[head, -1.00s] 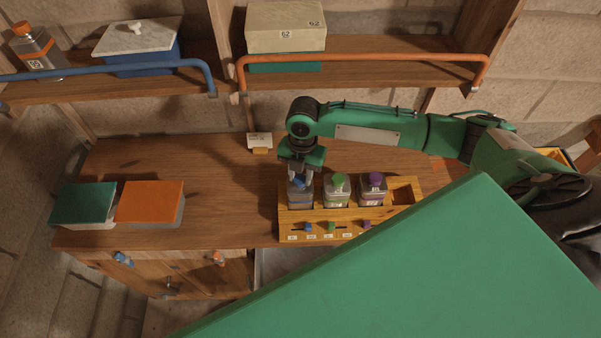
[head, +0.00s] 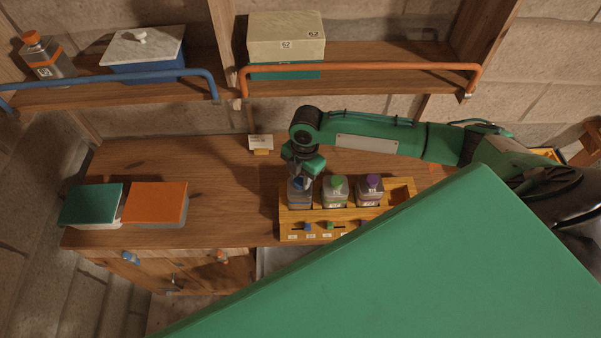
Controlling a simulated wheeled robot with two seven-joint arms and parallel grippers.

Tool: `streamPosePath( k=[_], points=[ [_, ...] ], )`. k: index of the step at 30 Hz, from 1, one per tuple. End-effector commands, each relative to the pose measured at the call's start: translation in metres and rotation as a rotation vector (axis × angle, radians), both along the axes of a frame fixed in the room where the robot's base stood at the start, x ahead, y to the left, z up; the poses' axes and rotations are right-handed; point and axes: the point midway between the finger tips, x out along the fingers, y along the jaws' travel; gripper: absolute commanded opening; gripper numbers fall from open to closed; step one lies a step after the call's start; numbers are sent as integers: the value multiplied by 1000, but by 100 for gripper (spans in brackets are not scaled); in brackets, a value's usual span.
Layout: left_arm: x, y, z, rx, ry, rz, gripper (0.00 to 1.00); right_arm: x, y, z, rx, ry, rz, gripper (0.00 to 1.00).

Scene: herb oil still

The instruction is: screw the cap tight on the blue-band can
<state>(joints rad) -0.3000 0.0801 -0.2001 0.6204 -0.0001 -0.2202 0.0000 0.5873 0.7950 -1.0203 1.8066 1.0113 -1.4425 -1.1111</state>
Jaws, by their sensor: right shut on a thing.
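The blue-band can (head: 299,198) stands upright in the left slot of a wooden rack (head: 345,214) on the bench. Its blue cap (head: 297,184) is on top, partly hidden by my right gripper. My right gripper (head: 299,177) reaches down from above and is shut on the blue cap. How tightly the cap sits cannot be seen. A can with a green cap (head: 337,185) and a can with a purple cap (head: 373,183) stand to the right in the same rack. My left gripper is not in view.
A green box (head: 91,204) and an orange-topped box (head: 157,203) lie on the bench at left. A shelf above has a blue rail (head: 120,77) and an orange rail (head: 360,68). A large green panel, probably part of me, covers the lower right. The bench middle is clear.

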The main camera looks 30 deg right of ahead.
Motion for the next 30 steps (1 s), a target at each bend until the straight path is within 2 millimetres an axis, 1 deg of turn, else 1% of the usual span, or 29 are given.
streamPosePath(
  k=[1, 6, 12, 30],
  points=[
    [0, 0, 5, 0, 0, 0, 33, 1, 0, 3, 1, -2, -22, 7],
    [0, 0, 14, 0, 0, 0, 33, 1, 0, 3, 1, -1, -104, 7],
    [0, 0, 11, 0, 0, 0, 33, 1, 0, 0, 2, -2, -343, 7],
    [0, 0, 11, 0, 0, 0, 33, 1, 1, 0, 4, -3, -1032, 7]
  ],
)
